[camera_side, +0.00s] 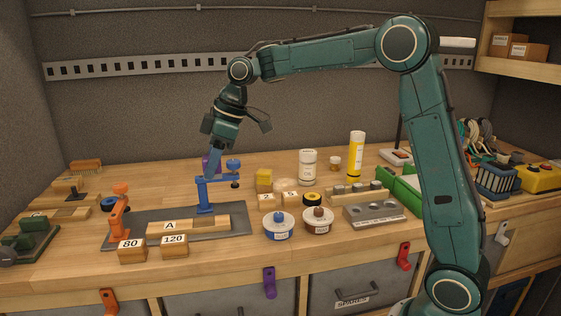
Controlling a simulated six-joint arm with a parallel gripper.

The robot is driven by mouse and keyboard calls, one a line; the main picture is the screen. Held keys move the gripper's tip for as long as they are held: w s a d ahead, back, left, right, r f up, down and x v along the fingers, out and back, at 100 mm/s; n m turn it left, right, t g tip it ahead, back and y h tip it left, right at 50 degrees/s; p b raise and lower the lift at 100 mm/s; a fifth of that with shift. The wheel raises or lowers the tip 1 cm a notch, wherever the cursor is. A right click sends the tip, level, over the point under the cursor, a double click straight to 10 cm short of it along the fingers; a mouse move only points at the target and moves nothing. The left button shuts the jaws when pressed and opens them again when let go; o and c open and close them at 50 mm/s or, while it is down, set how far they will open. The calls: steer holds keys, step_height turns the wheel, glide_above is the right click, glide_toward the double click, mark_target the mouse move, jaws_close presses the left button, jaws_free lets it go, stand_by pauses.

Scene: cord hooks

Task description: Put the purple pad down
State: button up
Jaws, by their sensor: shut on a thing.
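The purple pad (206,163) is a small purple block in the left half of the view, behind the blue clamp (204,196). My gripper (213,172) points down there and is shut on the pad. The gripper's fingers and the clamp hide part of the pad. I cannot tell whether the pad's underside touches the bench (330,245) or is a little above it.
An orange clamp (119,215) and the blue clamp stand on a dark plate (185,237) with a wooden block marked A (170,227). Blocks marked 80 (131,250) and 120 (174,246) sit in front. Round tins (279,226) and a yellow block (264,180) are to the right.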

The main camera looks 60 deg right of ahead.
glide_above(239, 246)
steer(key=s+d, duration=0.1)
step_height(239, 246, down, 20)
steer(key=shift+d+r, duration=0.1)
stand_by(1.2)
steer(key=o, duration=0.6)
steer(key=shift+f, duration=0.2)
steer(key=shift+o, duration=0.5)
steer(key=shift+r, duration=0.15)
steer(key=shift+r, duration=0.15)
steer(key=v, duration=1.1)
steer(key=shift+d+r, duration=0.15)
steer(key=shift+r, duration=0.2)
steer(key=shift+s, duration=0.15)
